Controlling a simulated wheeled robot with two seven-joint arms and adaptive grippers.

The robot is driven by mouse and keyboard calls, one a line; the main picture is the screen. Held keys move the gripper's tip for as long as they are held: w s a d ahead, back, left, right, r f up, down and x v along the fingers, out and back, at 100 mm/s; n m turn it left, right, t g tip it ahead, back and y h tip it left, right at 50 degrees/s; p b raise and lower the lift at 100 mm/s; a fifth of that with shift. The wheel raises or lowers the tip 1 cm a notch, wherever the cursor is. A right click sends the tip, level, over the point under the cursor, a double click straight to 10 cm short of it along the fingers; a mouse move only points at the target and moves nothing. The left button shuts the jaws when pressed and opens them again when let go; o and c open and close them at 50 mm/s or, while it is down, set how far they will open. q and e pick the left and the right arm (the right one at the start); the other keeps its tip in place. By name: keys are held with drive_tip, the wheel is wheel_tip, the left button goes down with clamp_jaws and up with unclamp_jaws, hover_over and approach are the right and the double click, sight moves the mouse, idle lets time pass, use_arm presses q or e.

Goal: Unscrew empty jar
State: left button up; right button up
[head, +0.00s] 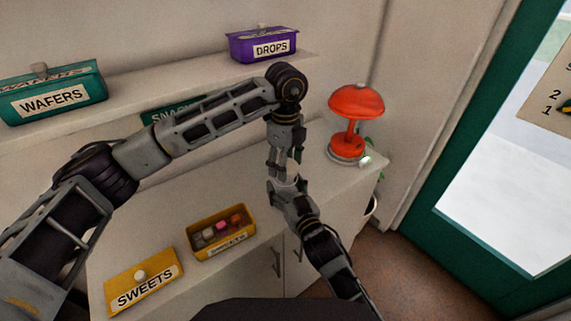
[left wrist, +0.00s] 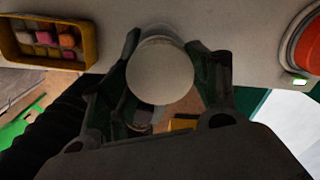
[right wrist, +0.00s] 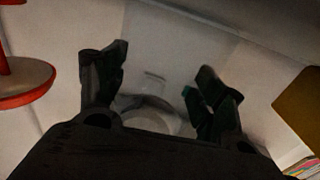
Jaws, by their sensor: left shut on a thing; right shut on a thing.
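The small jar (head: 287,178) is held in the air between my two grippers, above the front of the counter, and is mostly hidden in the head view. My left gripper (head: 284,165) points down from above and is shut on its round pale lid (left wrist: 160,70), seen face-on in the left wrist view. My right gripper (head: 284,188) comes up from below and is shut around the jar's body, which shows dim and grey in the right wrist view (right wrist: 150,115). I cannot tell whether the lid is loose, or see the jar's inside.
A yellow open box (head: 190,255) with several sweets and its SWEETS lid (head: 143,287) lie on the counter (head: 130,235). A red lamp (head: 356,103) stands right of the grippers. A WAFERS box (head: 50,98) and purple DROPS box (head: 262,46) sit on the shelf (head: 175,88).

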use_arm(q)
drive_tip(key=shift+r, duration=0.1)
drive_tip(key=shift+r, duration=1.95)
use_arm(e)
drive_tip(key=o, duration=2.1)
drive_tip(key=shift+c, duration=0.2)
drive_tip(key=shift+s+d, duration=0.1)
drive_tip(key=shift+s, duration=0.05)
drive_tip(key=v, duration=1.1)
drive_tip(key=shift+s, duration=0.3)
drive_tip(key=shift+d, duration=0.1)
use_arm(q)
drive_tip(key=shift+d, duration=0.1)
use_arm(e)
drive_tip(key=shift+s, duration=0.1)
